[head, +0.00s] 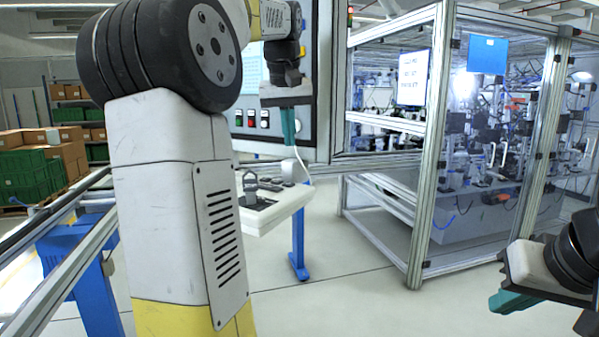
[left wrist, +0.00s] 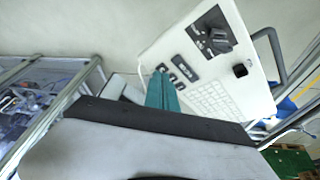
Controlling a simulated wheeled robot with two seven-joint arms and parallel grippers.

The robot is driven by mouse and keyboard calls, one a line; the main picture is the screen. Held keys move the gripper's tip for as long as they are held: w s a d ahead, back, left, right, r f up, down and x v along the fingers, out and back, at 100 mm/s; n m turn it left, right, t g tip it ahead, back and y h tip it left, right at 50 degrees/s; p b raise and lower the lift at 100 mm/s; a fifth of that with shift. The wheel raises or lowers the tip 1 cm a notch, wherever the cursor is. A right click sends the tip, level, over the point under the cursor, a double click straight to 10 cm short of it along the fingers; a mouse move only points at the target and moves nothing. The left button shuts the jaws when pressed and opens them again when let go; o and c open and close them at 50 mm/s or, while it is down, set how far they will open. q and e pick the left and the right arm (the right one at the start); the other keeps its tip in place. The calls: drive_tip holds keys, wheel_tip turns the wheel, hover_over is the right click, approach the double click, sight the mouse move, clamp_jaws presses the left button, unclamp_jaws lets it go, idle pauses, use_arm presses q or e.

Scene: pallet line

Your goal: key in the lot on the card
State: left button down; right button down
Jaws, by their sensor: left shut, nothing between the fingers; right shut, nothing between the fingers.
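A white card with lines of dark print (head: 412,78) hangs on the glazed cage in the head view; its text is too small to read surely. A grey operator panel (head: 322,110) stands behind my left gripper (head: 289,128), its screen (head: 252,68) mostly hidden by my arm. Below is a white console shelf (head: 275,212). The left wrist view shows its white keyboard (left wrist: 215,98) and dark controls. My left gripper's teal fingers (left wrist: 162,92) are shut and empty, above the shelf in the head view. My right gripper (head: 510,300) is shut and empty at lower right.
A blue sheet (head: 487,55) hangs on the aluminium-framed cage (head: 430,150). Red and green buttons (head: 245,119) sit on the panel. Green crates (head: 28,172) and cartons stand at far left. A conveyor rail (head: 60,270) runs at left. The middle floor is clear.

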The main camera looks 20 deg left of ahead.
use_arm(q)
drive_tip(key=w+a+r+n+g+y, duration=0.1)
drive_tip(key=w+a+n, duration=0.1)
drive_tip(key=w+a, duration=0.3)
drive_tip(key=shift+w+a+r+n, duration=0.25)
drive_tip(key=shift+w+r+n, duration=0.05)
drive_tip(key=shift+w+r, duration=0.1)
drive_tip(key=shift+f, duration=0.1)
approach(276, 181)
drive_tip(key=x, duration=0.5)
drive_tip(key=shift+w, duration=0.25)
drive_tip(key=shift+f, duration=0.75)
